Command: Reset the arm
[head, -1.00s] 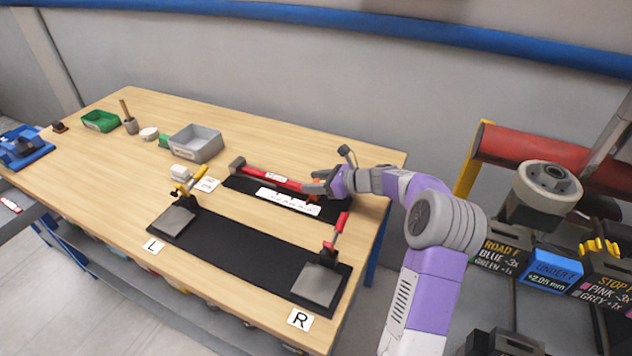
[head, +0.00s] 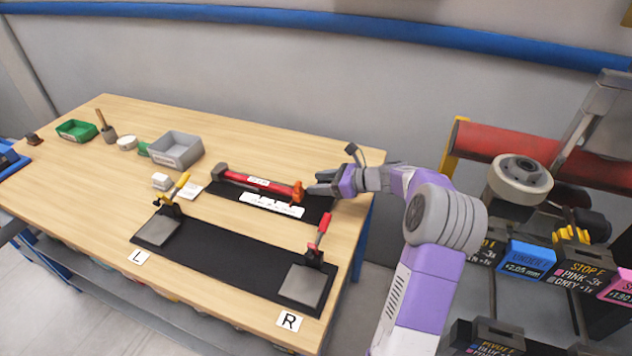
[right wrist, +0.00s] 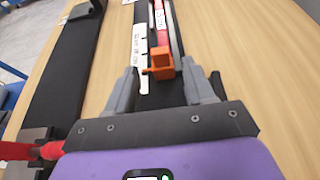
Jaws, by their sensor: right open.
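My right arm, purple and grey, reaches in from the right in the head view. My right gripper (head: 318,186) is open and empty, just right of the orange end piece (head: 298,190) of a red bar tool (head: 255,184) lying on a black mat. In the right wrist view the two grey fingers (right wrist: 161,92) stand apart. My left gripper does not show.
A white labelled strip (head: 272,205) lies beside the red bar. A long black mat (head: 232,257) has clamps with a yellow handle (head: 182,184) and a red handle (head: 323,229). A grey bin (head: 176,150) and a green bin (head: 77,130) stand farther left. Bare tabletop lies behind the bar.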

